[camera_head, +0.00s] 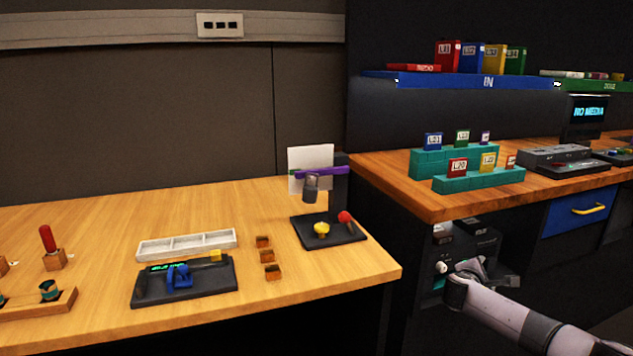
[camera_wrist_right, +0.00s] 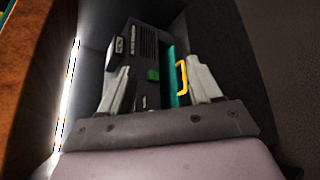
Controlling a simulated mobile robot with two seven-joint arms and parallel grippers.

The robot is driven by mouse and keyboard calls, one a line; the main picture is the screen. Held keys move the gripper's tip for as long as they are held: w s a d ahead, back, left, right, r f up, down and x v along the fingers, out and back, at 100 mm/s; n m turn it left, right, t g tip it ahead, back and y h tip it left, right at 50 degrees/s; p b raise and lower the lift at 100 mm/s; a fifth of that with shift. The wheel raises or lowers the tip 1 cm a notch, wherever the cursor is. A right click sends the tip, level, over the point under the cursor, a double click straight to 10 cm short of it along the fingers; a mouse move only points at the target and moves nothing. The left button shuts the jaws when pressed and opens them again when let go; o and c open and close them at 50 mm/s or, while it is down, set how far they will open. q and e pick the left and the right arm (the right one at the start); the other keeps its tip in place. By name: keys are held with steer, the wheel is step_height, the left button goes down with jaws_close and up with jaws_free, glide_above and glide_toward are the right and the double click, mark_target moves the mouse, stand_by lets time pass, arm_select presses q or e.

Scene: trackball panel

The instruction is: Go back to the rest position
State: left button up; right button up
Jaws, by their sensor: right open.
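My right gripper (camera_head: 462,268) is below the wooden counter at the right, in front of a dark device (camera_head: 470,240) in the space under it. In the right wrist view my right gripper (camera_wrist_right: 160,88) has its two fingers wide apart with nothing held between them. Beyond the fingers are the black device (camera_wrist_right: 145,55) with a small green button and a teal panel with a yellow handle (camera_wrist_right: 181,77). I cannot tell whether a finger touches the device. My left gripper is not in view.
The counter's edge (camera_head: 440,216) overhangs my right gripper. A blue drawer (camera_head: 578,212) with a yellow handle is to its right. The light table (camera_head: 340,283) at the left holds a black panel (camera_head: 205,289), a white tray (camera_head: 187,245) and a stand with yellow and red knobs (camera_head: 330,240).

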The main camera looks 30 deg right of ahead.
steer(key=s+a+f+n+t+y, duration=0.15)
steer(key=a+f+y, duration=0.3)
steer(key=a, duration=0.55)
steer(key=s+a+f+t+y, duration=0.25)
steer(key=a+f+y, duration=0.2)
steer(key=a, duration=0.45)
steer(key=s+a+f+t+y, duration=0.25)
steer(key=a+f, duration=0.25)
steer(key=a, duration=0.5)
steer(key=s+a+m+y, duration=0.3)
steer(key=a+m, duration=0.2)
steer(key=a, duration=0.7)
steer(key=s+a+m+y, duration=0.2)
steer(key=s+a+m, duration=0.15)
steer(key=a, duration=0.85)
step_height(320, 180, up, 12)
steer(key=p, duration=1.4)
steer(key=shift+d+f+m+t, duration=0.25)
steer(key=shift+d+m+t, duration=0.1)
steer(key=shift+m, duration=0.05)
